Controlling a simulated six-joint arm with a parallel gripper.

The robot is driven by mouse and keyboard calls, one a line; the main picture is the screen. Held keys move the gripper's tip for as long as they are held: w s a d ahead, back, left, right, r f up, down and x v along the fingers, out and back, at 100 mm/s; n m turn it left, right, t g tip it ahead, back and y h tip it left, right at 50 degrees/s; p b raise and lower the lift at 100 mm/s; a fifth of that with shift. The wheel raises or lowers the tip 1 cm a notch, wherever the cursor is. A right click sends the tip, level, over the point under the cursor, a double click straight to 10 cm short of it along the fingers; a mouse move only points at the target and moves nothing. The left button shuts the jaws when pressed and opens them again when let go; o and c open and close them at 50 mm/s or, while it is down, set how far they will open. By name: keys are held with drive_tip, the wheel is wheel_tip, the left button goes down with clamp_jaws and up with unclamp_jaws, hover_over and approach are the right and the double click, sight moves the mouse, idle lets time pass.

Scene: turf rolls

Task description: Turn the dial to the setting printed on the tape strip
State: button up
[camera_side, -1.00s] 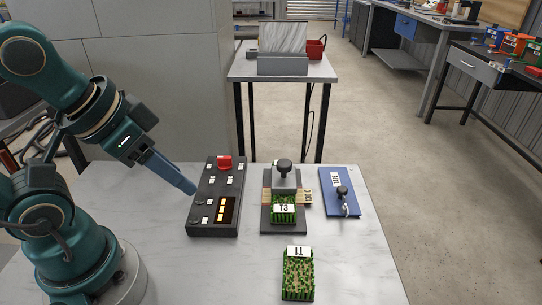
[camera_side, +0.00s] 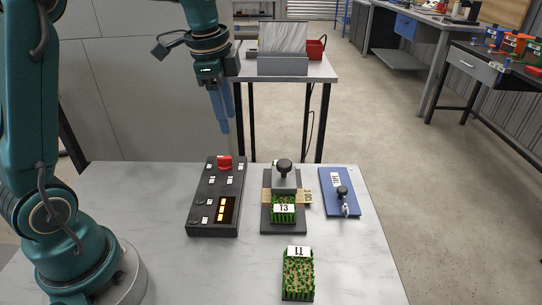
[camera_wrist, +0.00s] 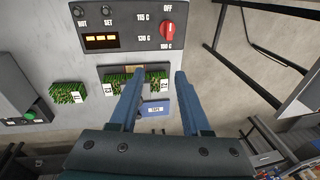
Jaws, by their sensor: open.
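The red dial (camera_side: 225,163) sits at the far end of the dark control box (camera_side: 207,215). In the wrist view the dial (camera_wrist: 169,29) is ringed by labels OFF, 115 C, 130 C and 160 C. Its handle lies roughly along the OFF to 160 C line; I cannot tell which end points. A tan strip (camera_side: 307,195) with small, unreadable print sticks out from the black press. A blue plate (camera_side: 352,205) has a white label, which seems to read TAPE in the wrist view. My gripper (camera_side: 226,131) is open, empty and above the dial, apart from it.
The press (camera_side: 284,172) has a black knob and holds a green turf piece labelled T3 (camera_side: 284,208). Another turf piece, T1 (camera_side: 297,275), lies at the table front. The box has a lit orange display (camera_side: 222,208).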

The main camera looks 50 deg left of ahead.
drive_tip(key=g, duration=0.2)
hover_over(224, 157)
drive_tip(key=shift+n+h, duration=0.3)
drive_tip(key=shift+n, duration=0.1)
wheel_tip(224, 157, down, 8)
drive_tip(key=shift+r, duration=0.15)
drive_tip(key=shift+f, duration=2.45)
clamp_jaws()
